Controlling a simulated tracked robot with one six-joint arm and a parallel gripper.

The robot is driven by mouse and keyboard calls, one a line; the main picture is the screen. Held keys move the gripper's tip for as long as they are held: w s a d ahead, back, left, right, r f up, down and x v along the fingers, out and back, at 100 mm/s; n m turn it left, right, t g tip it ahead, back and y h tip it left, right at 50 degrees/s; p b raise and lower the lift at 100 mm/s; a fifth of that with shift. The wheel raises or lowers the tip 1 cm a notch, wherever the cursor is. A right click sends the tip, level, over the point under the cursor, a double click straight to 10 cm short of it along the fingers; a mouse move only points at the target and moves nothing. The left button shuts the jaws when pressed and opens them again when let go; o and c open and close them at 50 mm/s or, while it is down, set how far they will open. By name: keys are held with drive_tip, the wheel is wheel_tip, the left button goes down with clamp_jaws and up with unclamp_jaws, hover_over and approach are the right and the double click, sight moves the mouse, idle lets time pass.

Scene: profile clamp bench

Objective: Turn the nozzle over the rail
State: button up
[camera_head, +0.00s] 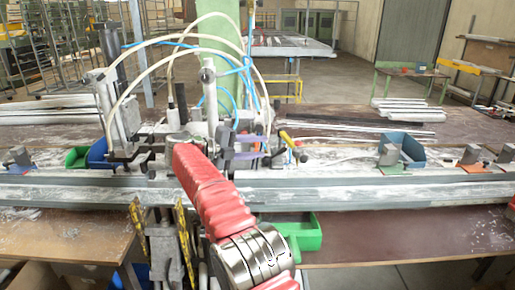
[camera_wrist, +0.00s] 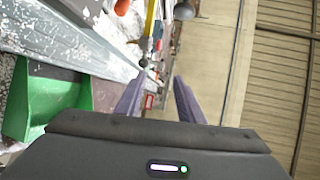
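The long grey rail (camera_head: 370,192) runs across the bench's front edge; it crosses the upper left of the wrist view (camera_wrist: 85,45). A slim yellow piece (camera_head: 289,140) stands behind the rail, right of my gripper, and may be the nozzle. In the wrist view a yellow rod (camera_wrist: 150,20) with a dark ball-like end shows just beyond my fingertips. My gripper (camera_head: 264,146) has two purple-grey fingers; in the wrist view they stand apart (camera_wrist: 160,76) with nothing visible between them. It appears above and behind the rail. I cannot tell whether it touches the yellow piece.
A clamp unit with white and blue hoses (camera_head: 208,95) stands close left of my gripper. A green bin (camera_head: 305,235) hangs below the rail. Blue bins (camera_head: 402,148) and small clamps (camera_head: 471,155) stand along the bench. White profiles (camera_head: 395,112) lie behind.

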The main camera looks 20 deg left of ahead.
drive_tip(key=shift+c, duration=0.4)
